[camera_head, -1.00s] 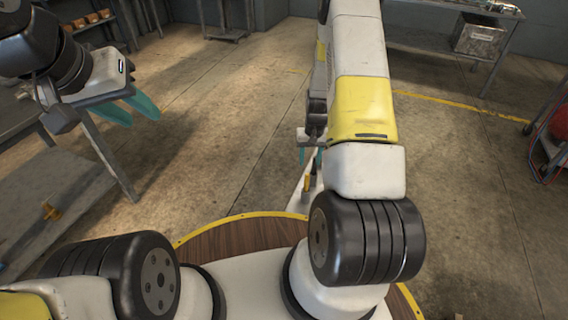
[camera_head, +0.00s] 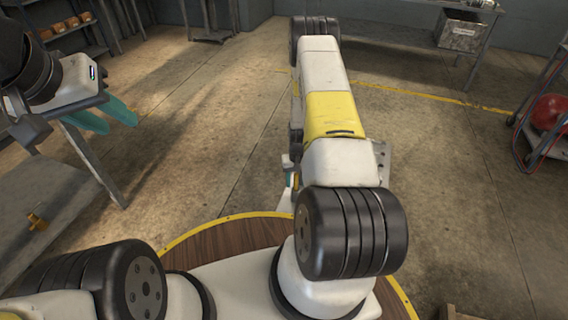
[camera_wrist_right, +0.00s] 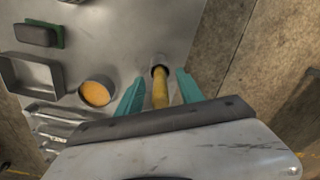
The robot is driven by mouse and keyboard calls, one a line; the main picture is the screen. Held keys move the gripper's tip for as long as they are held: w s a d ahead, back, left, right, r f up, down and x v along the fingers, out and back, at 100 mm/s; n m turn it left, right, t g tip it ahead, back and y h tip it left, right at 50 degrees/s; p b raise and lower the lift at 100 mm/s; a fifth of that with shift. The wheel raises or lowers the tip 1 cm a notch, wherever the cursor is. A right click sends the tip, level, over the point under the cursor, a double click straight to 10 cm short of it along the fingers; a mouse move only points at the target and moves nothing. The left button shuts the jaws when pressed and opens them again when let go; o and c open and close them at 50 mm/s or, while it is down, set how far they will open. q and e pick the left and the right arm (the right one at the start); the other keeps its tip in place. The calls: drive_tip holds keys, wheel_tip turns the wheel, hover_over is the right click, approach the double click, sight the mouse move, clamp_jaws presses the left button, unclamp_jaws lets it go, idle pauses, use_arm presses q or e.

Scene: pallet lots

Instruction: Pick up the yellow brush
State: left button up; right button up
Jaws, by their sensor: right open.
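A yellow brush handle (camera_wrist_right: 160,94) with a grey end shows in the right wrist view, over a grey metal surface (camera_wrist_right: 135,40). My right gripper (camera_wrist_right: 160,90) is open, with one teal finger on each side of the handle. I see a gap between the handle and each finger; whether the handle lies at fingertip depth I cannot tell. In the head view my right arm hides most of this gripper and the surface. My left gripper (camera_head: 108,117) is open and empty at the upper left, its two teal fingers apart.
On the metal surface are a cup with orange contents (camera_wrist_right: 96,93), a grey open frame (camera_wrist_right: 30,76), a dark block (camera_wrist_right: 36,35) and several metal tools (camera_wrist_right: 50,125). Open floor (camera_head: 225,110) lies between.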

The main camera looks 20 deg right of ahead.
clamp_jaws()
